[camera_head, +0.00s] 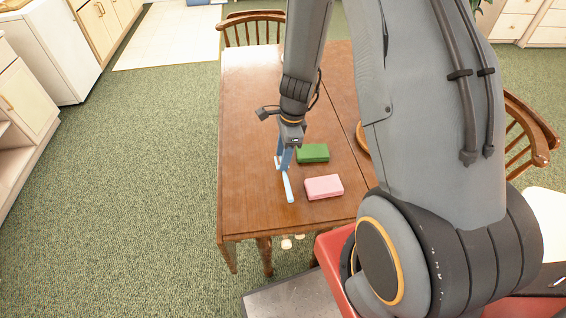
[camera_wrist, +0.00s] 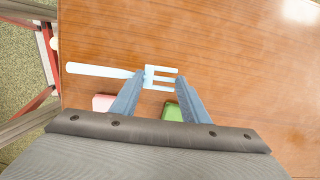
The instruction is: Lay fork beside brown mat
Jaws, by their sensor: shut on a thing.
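A light blue fork (camera_head: 288,187) is at the wooden table's left side, its handle pointing toward the near edge. In the wrist view the fork (camera_wrist: 100,71) has its handle to the left and its tined head between my fingers. My gripper (camera_head: 283,164) is shut on the fork's head end; in the wrist view, the gripper (camera_wrist: 160,78) reaches down to it. A round brown edge (camera_head: 362,138) shows beside my arm; most of it is hidden, and I cannot tell if it is the brown mat. Any gap between fork and tabletop is unclear.
A green block (camera_head: 313,153) and a pink block (camera_head: 324,187) lie on the table (camera_head: 245,125), just right of the fork. The table's left and far parts are clear. Wooden chairs stand at the far end (camera_head: 252,30) and right side (camera_head: 530,130).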

